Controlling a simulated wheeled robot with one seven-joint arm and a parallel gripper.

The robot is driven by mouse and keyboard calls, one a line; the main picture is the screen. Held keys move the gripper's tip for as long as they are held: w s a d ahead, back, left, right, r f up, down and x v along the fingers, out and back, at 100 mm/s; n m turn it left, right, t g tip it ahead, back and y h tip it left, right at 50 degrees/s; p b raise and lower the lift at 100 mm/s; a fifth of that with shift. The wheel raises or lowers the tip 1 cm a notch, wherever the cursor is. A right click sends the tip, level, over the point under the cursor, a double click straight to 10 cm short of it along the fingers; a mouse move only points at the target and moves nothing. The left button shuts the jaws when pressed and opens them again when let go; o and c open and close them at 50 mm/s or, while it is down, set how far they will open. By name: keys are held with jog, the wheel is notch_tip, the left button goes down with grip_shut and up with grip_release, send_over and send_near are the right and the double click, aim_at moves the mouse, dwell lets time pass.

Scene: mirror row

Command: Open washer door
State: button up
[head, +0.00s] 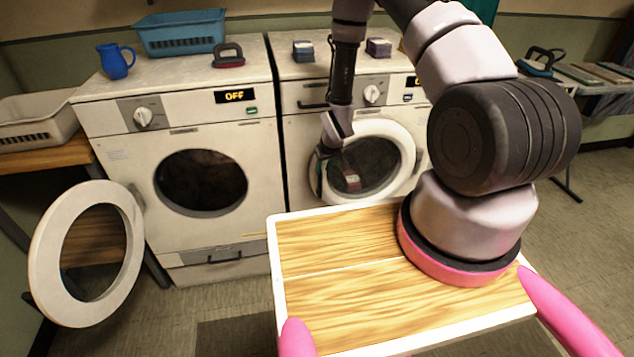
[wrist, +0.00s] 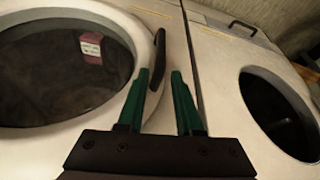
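The right washer (head: 300,125) has a round white door (head: 405,150) with dark glass. The door looks shut. A small red and white box (head: 351,180) shows through the glass, also in the wrist view (wrist: 92,46). My gripper (head: 320,172) is at the left edge of this door in the head view. In the wrist view my gripper (wrist: 160,74) is open, with green fingers on either side of the dark door handle (wrist: 159,58). I cannot tell whether the fingers touch the handle. The left washer (head: 110,155) has its door (head: 45,255) swung wide open.
A blue basket (head: 180,36), a blue jug (head: 115,62) and a dark iron-like object (head: 228,58) stand on the left washer. Small boxes (head: 303,50) sit on the right washer. The floor before the washers is partly clear.

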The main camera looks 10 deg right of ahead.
aim_at(319, 182)
jog(key=x, duration=1)
jog(key=shift+w+f, duration=0.15)
jog(key=shift+f, duration=0.1)
grip_shut()
dwell(1.0)
